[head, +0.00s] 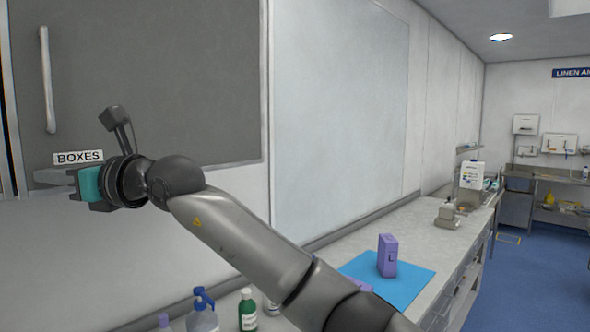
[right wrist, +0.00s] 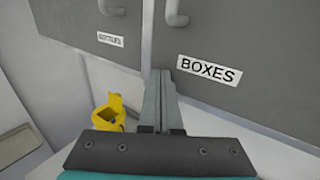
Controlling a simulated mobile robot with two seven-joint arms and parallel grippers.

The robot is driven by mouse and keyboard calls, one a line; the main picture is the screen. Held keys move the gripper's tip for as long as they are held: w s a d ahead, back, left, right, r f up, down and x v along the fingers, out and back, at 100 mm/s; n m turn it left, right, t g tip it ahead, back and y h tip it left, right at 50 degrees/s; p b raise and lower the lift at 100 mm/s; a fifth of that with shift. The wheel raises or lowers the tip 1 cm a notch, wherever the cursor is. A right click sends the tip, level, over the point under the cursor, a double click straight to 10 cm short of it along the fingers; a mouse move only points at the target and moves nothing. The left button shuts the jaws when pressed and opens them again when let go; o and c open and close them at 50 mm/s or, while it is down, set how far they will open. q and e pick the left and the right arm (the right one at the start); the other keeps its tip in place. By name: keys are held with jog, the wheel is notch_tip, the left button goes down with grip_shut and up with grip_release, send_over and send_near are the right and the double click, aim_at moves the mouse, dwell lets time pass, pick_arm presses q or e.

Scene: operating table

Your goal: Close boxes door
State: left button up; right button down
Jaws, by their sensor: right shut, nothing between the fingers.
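The grey boxes door (head: 160,75) fills the upper left of the head view, with a pale vertical handle (head: 47,80) and a BOXES label (head: 78,157) at its lower left corner. In the right wrist view the boxes door (right wrist: 255,40) shows with its label (right wrist: 210,71) and handle end (right wrist: 176,14). My right gripper (head: 45,177) is shut and empty by the door's lower left corner; its fingertips (right wrist: 160,76) appear just left of the label. I cannot tell whether they touch the door, or whether it is fully closed. My left gripper is out of view.
A neighbouring grey door (right wrist: 85,25) with a smaller label is left of the boxes door. A yellow container (right wrist: 112,112) stands below. On the counter are bottles (head: 248,310), a blue mat (head: 415,285) and a purple box (head: 387,256).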

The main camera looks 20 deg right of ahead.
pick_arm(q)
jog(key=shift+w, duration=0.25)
pick_arm(e)
jog(key=shift+w+a+r+m+t, duration=0.15)
jog(key=shift+w+a+r+t, duration=0.1)
jog(key=shift+w, duration=0.15)
jog(key=shift+w+a+r+m+t, duration=0.15)
jog(key=shift+w+t, duration=0.1)
jog(key=shift+w, duration=0.15)
jog(key=shift+d, duration=0.1)
